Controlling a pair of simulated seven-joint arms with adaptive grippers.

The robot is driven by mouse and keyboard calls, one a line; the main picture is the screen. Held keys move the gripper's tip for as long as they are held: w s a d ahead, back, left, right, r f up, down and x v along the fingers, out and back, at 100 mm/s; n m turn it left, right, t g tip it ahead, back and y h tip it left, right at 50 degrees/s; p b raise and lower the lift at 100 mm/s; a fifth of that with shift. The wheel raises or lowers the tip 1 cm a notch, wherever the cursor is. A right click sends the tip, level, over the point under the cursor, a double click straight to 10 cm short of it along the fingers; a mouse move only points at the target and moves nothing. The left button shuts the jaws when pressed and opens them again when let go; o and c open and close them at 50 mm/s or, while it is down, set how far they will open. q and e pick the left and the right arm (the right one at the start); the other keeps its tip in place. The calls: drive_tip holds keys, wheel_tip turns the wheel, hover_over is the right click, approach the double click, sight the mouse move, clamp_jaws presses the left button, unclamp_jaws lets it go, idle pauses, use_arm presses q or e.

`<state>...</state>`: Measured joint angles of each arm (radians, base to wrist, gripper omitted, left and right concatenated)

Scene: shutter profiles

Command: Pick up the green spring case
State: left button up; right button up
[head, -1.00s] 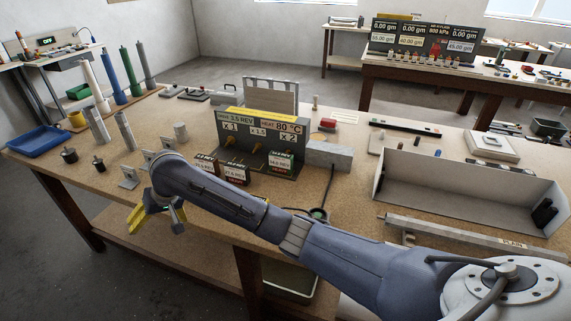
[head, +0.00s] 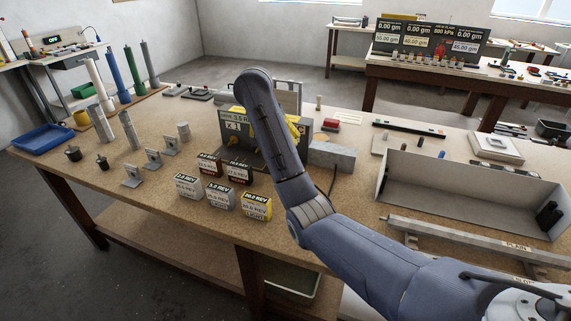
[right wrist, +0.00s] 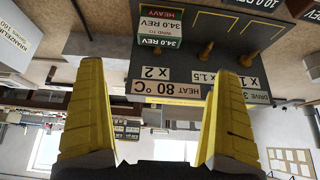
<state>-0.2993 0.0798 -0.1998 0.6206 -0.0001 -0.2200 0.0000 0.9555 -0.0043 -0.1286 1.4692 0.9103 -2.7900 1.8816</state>
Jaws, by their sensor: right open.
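The green spring case (right wrist: 158,38) shows upside down in the right wrist view, with a green band, a red "HEAVY" strip and "34.0 REV" labels. It stands on the dark board at the top of that view. In the head view it is hidden behind my right arm. My right gripper (right wrist: 158,75) is open, its yellow fingers wide apart with nothing between them. The case lies beyond the fingertips, apart from them. In the head view the arm covers most of this gripper beside the panel. My left gripper is not in view.
The labelled panel (right wrist: 190,90) with pegs stands close to my right gripper. Several other spring cases, including a yellow one (head: 256,205) and a grey one (head: 220,195), stand in front. A grey open-topped bin (head: 470,190) is at the right.

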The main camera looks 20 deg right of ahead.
drive_tip(key=shift+x, duration=7.9)
drive_tip(key=shift+s, duration=0.1)
drive_tip(key=c, duration=1.3)
drive_tip(key=shift+c, duration=0.7)
drive_tip(key=shift+r, duration=0.1)
